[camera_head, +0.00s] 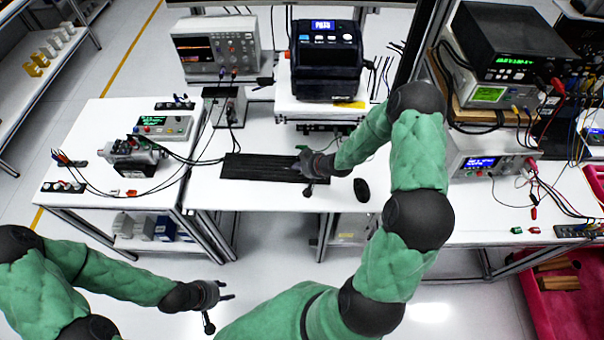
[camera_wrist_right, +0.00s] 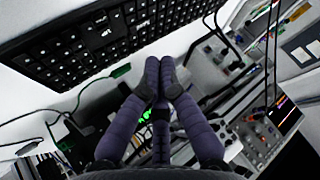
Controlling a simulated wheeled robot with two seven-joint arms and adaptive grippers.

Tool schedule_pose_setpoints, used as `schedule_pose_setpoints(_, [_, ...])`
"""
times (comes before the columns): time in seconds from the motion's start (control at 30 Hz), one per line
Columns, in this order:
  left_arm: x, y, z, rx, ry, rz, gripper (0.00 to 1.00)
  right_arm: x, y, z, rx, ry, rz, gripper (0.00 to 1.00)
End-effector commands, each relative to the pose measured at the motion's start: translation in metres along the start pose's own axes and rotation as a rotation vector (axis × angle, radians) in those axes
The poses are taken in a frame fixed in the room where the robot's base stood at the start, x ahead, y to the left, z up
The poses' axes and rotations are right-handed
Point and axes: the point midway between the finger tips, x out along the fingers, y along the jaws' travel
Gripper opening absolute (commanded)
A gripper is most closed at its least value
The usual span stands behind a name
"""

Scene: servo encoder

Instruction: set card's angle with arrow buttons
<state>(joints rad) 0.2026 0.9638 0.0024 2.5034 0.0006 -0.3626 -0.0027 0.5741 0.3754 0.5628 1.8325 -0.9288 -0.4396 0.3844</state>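A black keyboard (camera_head: 255,172) lies on the middle white table in the head view. It fills the upper left of the right wrist view (camera_wrist_right: 100,40), where single arrow keys cannot be made out. My right gripper (camera_head: 298,167) is at the keyboard's right end, pointing left. In the right wrist view, the dark fingers of my right gripper (camera_wrist_right: 158,75) are together at the tips with nothing seen between them, close to the keyboard's edge. Contact cannot be told. My left gripper (camera_head: 228,290) has spread, empty fingers low over the floor. No card is recognizable.
A black mouse (camera_head: 362,189) lies right of the keyboard. A black label printer (camera_head: 327,60) and an oscilloscope (camera_head: 216,48) stand behind. A motor unit (camera_head: 133,156) with cables sits on the left table. Stacked instruments (camera_head: 515,45) crowd the right.

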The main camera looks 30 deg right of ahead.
Motion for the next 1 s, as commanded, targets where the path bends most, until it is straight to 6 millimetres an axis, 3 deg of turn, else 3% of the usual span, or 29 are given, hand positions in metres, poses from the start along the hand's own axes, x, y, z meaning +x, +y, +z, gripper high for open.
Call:
schedule_pose_setpoints(0.13, [-0.006, 0.002, 0.0, 0.0, 0.0, 0.0, 0.4, -0.009, 0.008, -0.015, -0.025, 0.023, 0.006, 0.0])
schedule_pose_setpoints(0.47, [-0.005, 0.002, 0.0, 0.0, 0.0, 0.0, 0.4, -0.011, 0.01, -0.017, -0.029, 0.028, 0.007, 0.0])
schedule_pose_setpoints(0.77, [0.001, -0.001, 0.0, 0.0, 0.0, 0.0, 0.4, -0.005, 0.012, -0.012, -0.029, 0.028, 0.007, 0.0])
schedule_pose_setpoints(1.0, [0.021, -0.008, -0.001, 0.0, 0.0, 0.0, 0.4, 0.011, 0.019, 0.002, -0.029, 0.028, 0.007, 0.0])
